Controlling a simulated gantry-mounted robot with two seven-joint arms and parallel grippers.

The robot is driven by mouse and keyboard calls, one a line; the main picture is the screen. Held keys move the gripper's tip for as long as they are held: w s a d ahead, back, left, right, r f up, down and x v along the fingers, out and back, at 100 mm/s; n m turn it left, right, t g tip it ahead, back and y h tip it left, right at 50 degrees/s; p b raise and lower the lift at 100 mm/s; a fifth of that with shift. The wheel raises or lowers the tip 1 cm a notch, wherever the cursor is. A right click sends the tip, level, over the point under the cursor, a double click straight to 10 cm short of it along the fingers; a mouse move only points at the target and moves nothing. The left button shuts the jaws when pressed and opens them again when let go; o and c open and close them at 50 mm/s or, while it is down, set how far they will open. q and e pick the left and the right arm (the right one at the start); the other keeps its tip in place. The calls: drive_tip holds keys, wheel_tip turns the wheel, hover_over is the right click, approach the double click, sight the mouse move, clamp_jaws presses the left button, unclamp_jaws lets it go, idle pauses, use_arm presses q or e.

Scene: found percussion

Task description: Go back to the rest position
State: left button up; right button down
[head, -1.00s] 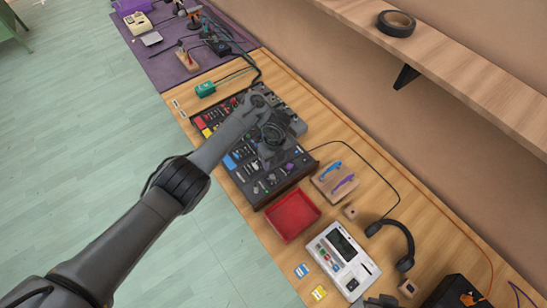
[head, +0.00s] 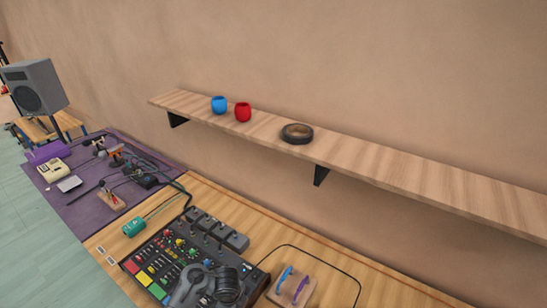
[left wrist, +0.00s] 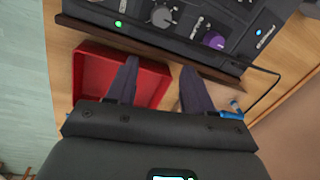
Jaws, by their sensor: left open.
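My left gripper (left wrist: 159,64) shows in the left wrist view with its two dark fingers spread apart and nothing between them. It hangs above the red tray (left wrist: 156,92) and the near wooden edge of the mixing console (left wrist: 180,30). In the head view my left wrist stands over the lower part of the console (head: 165,262), at the bottom edge of the picture, and its fingers are not clear there. My right gripper is not in view.
The wooden shelf (head: 370,165) on the wall bears a blue cup (head: 219,104), a red cup (head: 243,112) and a black tape roll (head: 297,137). A green box (head: 134,227) and a wooden block with blue and purple handles (head: 290,288) lie near the console.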

use_arm(q)
drive_tip(key=s+a+n+t, duration=0.1)
drive_tip(key=s+n+t, duration=0.1)
drive_tip(key=s+n, duration=1)
drive_tip(key=s+a+r+n, duration=0.4)
drive_tip(key=s+r, duration=0.1)
drive_tip(key=s, duration=0.4)
drive_tip(key=s+a+r+n, duration=0.4)
drive_tip(key=s+r, duration=0.2)
drive_tip(key=s, duration=0.3)
wheel_tip(320, 180, up, 15)
drive_tip(key=p, duration=1.6)
drive_tip(key=shift+w, duration=0.15)
drive_tip(key=shift+f, duration=0.1)
